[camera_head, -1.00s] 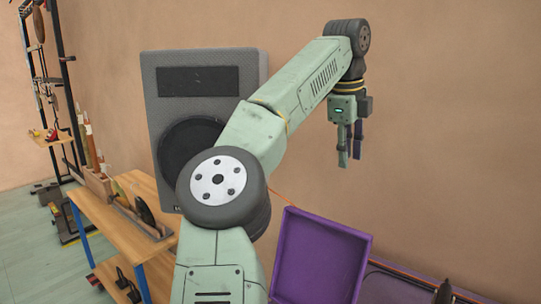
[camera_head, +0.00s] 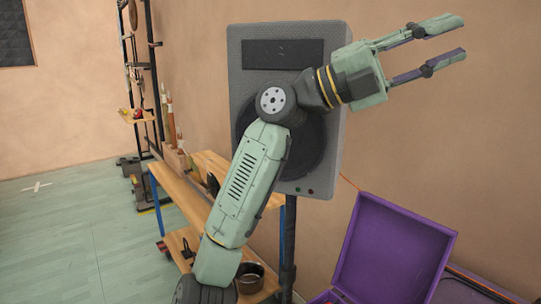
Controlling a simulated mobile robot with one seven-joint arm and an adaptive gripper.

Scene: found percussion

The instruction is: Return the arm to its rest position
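My gripper (camera_head: 446,47) is at the upper right of the head view, pointing right and slightly up. Its two fingers are spread apart with nothing between them. My arm (camera_head: 247,185) rises from the bottom of the view and bends at the wrist in front of a grey speaker. The gripper is held in the air in front of the bare wall, clear of any object. The base of my arm is cut off by the lower edge.
The grey speaker (camera_head: 244,100) stands on a dark pole behind my arm. An open purple case (camera_head: 395,250) is at the lower right. A wooden bench (camera_head: 180,197) and a dark rack (camera_head: 128,75) stand to the left. The green floor at far left is clear.

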